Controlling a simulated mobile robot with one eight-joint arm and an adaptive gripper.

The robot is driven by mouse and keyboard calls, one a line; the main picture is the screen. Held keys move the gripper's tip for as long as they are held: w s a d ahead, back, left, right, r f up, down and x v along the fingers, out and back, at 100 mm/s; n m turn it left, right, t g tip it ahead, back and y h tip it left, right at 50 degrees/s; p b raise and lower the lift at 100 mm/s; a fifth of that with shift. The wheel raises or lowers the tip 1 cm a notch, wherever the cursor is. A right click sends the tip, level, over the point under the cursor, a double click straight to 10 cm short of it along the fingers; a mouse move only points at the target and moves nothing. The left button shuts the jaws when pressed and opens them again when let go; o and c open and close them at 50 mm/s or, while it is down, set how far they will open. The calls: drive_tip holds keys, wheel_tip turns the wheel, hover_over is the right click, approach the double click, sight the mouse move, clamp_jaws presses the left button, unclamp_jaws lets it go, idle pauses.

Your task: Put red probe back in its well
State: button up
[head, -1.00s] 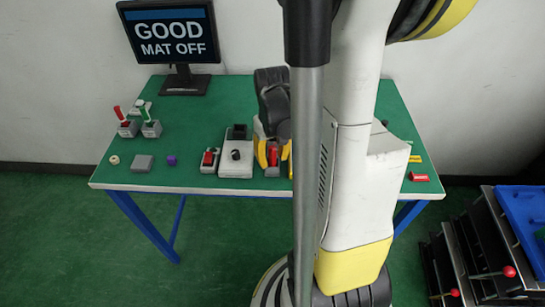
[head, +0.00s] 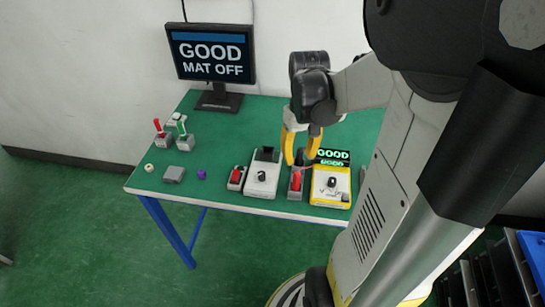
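A red probe (head: 296,180) stands in a narrow grey block (head: 295,194) between the white tester and the yellow tester. It seems to sit in the block, but the view is too small to tell how deep. My gripper (head: 300,160) is just above and behind it, pointing down, with its yellow fingers apart and nothing visible between them. Another red piece (head: 237,175) sits in a similar grey block left of the white tester (head: 262,178). The yellow tester (head: 331,190) has a black knob, and its display reads GOOD.
A monitor (head: 211,53) at the back reads GOOD, MAT OFF. Red-handled (head: 158,127) and green-handled (head: 182,130) levers stand at the left. A grey block (head: 174,174), a purple piece (head: 201,174) and a beige ring (head: 149,167) lie near the front-left edge. The table's middle is clear.

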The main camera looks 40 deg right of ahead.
drive_tip(key=a+r+n+t, duration=0.2)
drive_tip(key=a+r+t, duration=0.1)
drive_tip(key=a, duration=0.8)
drive_tip(key=a+r+n+t, duration=0.2)
drive_tip(key=a+r+t, duration=0.2)
drive_tip(key=a, duration=0.6)
wheel_tip(320, 180, up, 2)
drive_tip(key=shift+w+a, duration=0.35)
drive_tip(key=shift+w, duration=0.05)
